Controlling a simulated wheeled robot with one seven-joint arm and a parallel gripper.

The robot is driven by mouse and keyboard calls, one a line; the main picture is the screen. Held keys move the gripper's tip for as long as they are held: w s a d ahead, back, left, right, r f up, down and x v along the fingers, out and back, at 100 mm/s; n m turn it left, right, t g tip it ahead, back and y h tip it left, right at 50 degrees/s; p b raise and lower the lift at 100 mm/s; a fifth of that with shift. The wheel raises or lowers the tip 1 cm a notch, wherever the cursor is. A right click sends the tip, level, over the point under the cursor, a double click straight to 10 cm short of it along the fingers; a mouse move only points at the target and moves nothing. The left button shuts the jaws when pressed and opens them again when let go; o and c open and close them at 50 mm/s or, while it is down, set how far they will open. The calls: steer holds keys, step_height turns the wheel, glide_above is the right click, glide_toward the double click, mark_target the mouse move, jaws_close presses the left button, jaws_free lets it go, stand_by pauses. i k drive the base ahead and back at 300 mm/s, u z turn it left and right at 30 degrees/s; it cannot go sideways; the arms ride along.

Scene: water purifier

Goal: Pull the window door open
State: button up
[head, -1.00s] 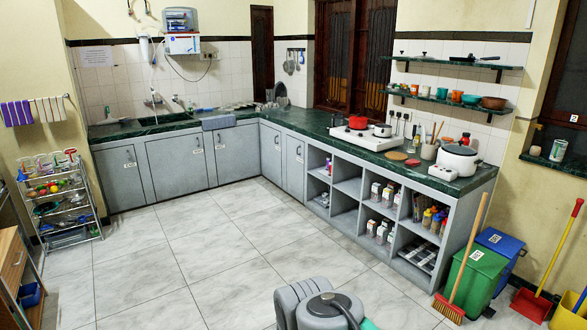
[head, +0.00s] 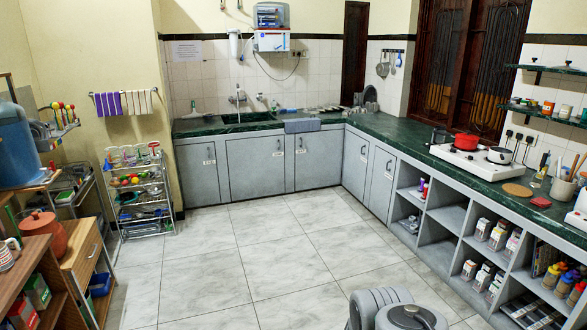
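A dark brown wooden window (head: 460,62) with metal grilles is in the back right wall, above the green counter. Its panels look closed, though its upper part is cut off by the top of the picture. A second, narrow dark wooden panel (head: 355,50) is further left near the corner; I cannot tell whether it is a window or a door. My gripper does not show. Only grey rounded parts of my own body show at the bottom edge, well away from the window.
The L-shaped green counter (head: 415,133) with grey cabinets stands in front of the window. A stove (head: 463,158) with a red pot (head: 466,143) sits on it. A wire rack (head: 140,190) and wooden shelves (head: 75,240) are on the left. The tiled floor (head: 230,255) is clear.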

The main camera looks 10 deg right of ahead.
mark_target(384, 166)
steer(key=z, duration=0.05)
steer(key=i, duration=2.55)
steer(key=z, duration=0.2)
steer(key=i, duration=3.25)
steer(key=z, duration=0.1)
